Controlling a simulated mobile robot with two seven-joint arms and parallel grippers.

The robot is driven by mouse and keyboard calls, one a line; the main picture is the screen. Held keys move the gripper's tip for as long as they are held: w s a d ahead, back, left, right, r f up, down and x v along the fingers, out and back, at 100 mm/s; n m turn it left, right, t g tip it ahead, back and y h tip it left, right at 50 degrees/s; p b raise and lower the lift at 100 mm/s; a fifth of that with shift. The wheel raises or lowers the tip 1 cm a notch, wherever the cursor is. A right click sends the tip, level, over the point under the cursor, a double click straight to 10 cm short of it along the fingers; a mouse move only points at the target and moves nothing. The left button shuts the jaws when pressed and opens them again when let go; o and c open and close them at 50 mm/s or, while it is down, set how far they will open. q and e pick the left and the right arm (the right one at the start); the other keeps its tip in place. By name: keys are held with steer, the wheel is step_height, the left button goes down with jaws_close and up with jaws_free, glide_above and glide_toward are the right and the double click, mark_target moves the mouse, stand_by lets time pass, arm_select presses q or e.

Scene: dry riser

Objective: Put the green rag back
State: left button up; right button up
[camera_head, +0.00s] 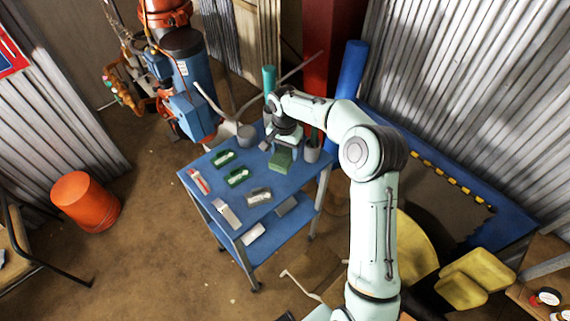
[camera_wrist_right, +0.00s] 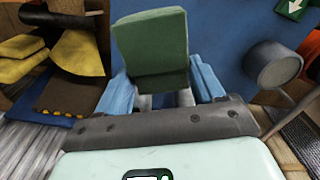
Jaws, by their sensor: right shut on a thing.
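The green rag (camera_head: 281,161) is a folded block at the back right of the blue cart's top (camera_head: 213,199). It also fills the upper middle of the right wrist view (camera_wrist_right: 152,45). My right gripper (camera_head: 284,148) points down over the cart and is shut on the rag, with its blue fingers (camera_wrist_right: 163,88) on either side. I cannot tell whether the rag touches the cart top or hangs just above it. My left gripper is not in view.
Green items (camera_head: 238,177), a red-and-white item (camera_head: 199,181), a grey item (camera_head: 258,197) and a pale block (camera_head: 229,215) lie on the cart. Grey cups (camera_head: 246,136) (camera_head: 312,152) flank the gripper. An orange bucket (camera_head: 85,201) stands on the floor at left.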

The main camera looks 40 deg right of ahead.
mark_target(284, 154)
step_height(284, 154, down, 6)
steer(key=shift+f, duration=0.25)
steer(key=o, duration=0.9)
steer(key=shift+o, duration=0.2)
step_height(284, 154, up, 12)
steer(key=shift+s+a+r, duration=0.1)
steer(key=shift+a, duration=0.05)
stand_by(0.3)
